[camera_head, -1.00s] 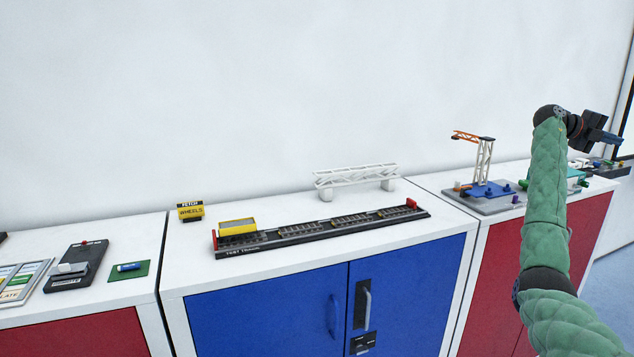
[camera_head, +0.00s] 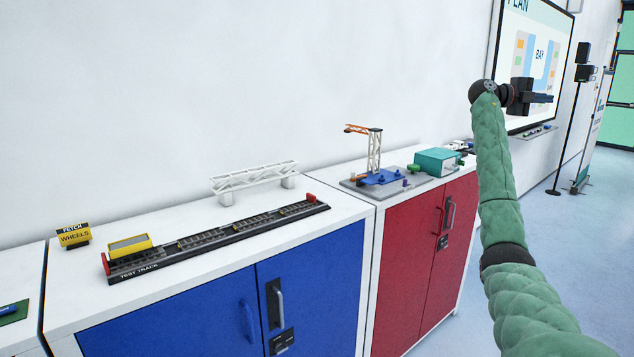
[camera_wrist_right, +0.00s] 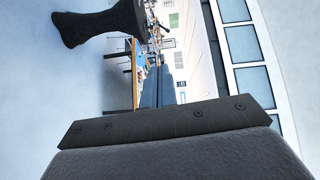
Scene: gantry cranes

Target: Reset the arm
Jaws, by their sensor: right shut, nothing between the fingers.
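My right arm (camera_head: 500,190), in a green padded sleeve, rises from the lower right corner in the head view. It bends at the top, and my right gripper (camera_head: 543,98) points to the right in front of the wall screen. The gripper is shut and empty, held in the air well above the cabinet tops. My left gripper is not in view.
A blue cabinet (camera_head: 215,315) carries a test track (camera_head: 215,238), a yellow wagon (camera_head: 130,247) and a white truss bridge (camera_head: 255,179). A red cabinet (camera_head: 410,240) carries an orange-and-white crane (camera_head: 374,150) and a teal block (camera_head: 437,161). Open floor (camera_head: 590,230) lies at right.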

